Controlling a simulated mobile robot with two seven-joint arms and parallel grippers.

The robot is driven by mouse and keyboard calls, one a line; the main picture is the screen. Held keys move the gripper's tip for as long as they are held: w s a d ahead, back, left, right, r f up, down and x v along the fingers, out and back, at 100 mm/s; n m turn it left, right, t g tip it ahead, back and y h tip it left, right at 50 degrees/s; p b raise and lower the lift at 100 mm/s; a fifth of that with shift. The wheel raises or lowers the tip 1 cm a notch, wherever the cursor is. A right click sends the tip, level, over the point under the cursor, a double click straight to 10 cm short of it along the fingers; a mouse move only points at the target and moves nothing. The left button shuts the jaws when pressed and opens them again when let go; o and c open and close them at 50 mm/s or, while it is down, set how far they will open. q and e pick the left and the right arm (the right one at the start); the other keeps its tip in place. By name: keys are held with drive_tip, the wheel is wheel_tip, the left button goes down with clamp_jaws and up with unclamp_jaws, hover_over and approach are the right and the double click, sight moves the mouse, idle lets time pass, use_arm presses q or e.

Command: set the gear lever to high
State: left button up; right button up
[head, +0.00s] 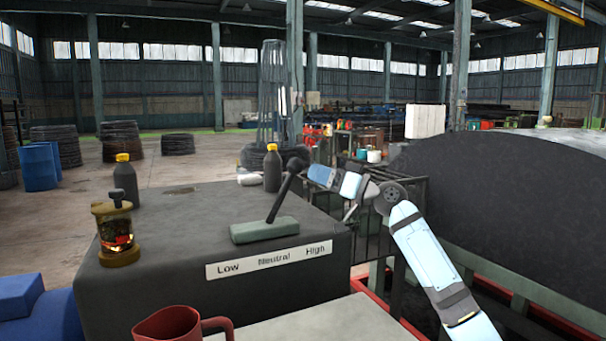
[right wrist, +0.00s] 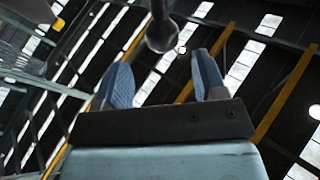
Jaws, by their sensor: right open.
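The gear lever (head: 281,197) is a dark stick with a round black knob, rising from a grey-green base (head: 264,230) on a dark cabinet. It leans to the right, toward the High end of the white label plate (head: 269,261), which reads Low, Neutral, High. My right gripper (head: 313,173) is just right of the knob in the head view. In the right wrist view its two blue fingers (right wrist: 164,78) are apart and empty, and the knob (right wrist: 161,36) shows between and beyond their tips. My left gripper is in neither view.
On the cabinet top stand a glass oiler (head: 116,232) and two dark bottles with yellow caps, one at the back left (head: 125,182) and one behind the lever (head: 272,169). A red mug (head: 172,325) is in front. A large dark drum (head: 500,190) fills the right.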

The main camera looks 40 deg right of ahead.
drive_tip(key=b+v, duration=0.1)
drive_tip(key=v, duration=0.6)
drive_tip(key=shift+s+d, duration=0.15)
drive_tip(key=shift+s, duration=0.05)
drive_tip(key=shift+f, duration=0.1)
